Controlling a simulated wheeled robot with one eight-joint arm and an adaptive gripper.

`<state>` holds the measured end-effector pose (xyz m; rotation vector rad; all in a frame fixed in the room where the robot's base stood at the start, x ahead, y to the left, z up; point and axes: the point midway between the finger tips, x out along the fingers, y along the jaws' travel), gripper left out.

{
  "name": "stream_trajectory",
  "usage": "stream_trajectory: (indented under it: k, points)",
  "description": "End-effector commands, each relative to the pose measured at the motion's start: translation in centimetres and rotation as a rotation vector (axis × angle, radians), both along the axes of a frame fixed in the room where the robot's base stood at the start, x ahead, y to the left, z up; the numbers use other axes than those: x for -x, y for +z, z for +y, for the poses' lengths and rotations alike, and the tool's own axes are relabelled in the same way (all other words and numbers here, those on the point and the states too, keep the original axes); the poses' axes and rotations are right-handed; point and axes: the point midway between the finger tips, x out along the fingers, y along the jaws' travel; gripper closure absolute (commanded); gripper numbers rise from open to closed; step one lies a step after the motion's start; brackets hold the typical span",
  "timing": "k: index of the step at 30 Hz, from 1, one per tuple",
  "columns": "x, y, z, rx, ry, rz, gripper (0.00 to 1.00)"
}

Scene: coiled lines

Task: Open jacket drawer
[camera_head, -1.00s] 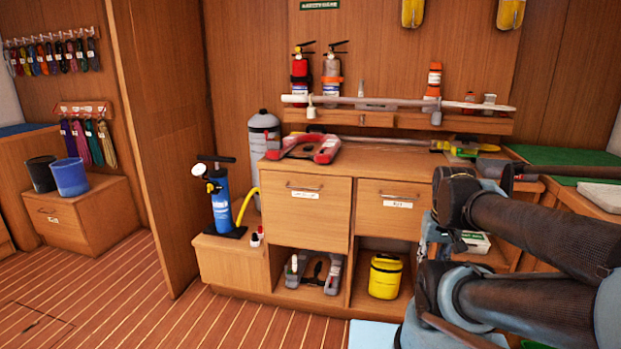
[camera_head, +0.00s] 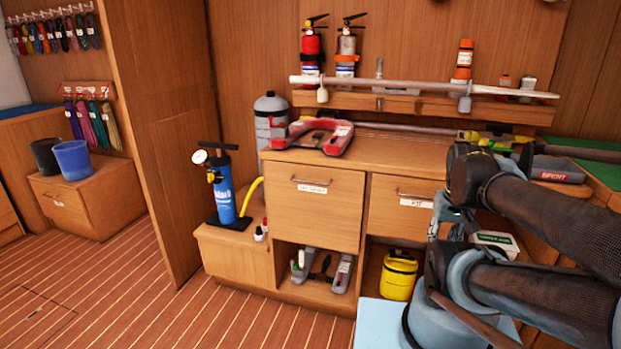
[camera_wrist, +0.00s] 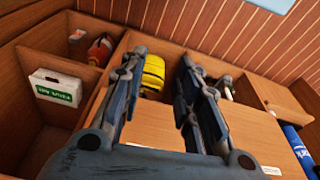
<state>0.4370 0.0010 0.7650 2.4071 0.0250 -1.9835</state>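Two shut drawers show in the head view: a larger left drawer (camera_head: 314,212) and a right drawer (camera_head: 397,219). Each has a bar handle and a white label; I cannot read the labels well enough to tell which is the jacket drawer. My gripper (camera_wrist: 160,62) is open and empty in the wrist view, its two fingers spread apart. In the head view it is mostly hidden by my arm, in front of the right part of the cabinet. The wrist view shows the cabinet upside down, with drawer fronts (camera_wrist: 250,128) beyond the fingers.
A red horseshoe-shaped item (camera_head: 312,137) lies on the cabinet top. A blue pump (camera_head: 224,195) stands on a low box at left. The striped floor at left is clear.

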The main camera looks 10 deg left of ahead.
Motion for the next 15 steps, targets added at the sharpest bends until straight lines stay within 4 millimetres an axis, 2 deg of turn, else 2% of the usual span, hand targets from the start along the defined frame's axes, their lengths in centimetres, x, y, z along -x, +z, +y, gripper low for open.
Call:
stream_trajectory:
  k: [2, 5, 11, 15]
  points:
    - [0.0, 0.5, 0.2, 0.004, 0.025, 0.0, 0.7]
    - [-1.4, 2.2, 0.9, 0.015, 0.09, 0.004, 0.7]
    - [-5.8, 7.2, 4.1, 0.054, 0.306, 0.014, 0.7]
    - [-9.1, 10.5, 7.3, 0.085, 0.471, 0.02, 0.7]
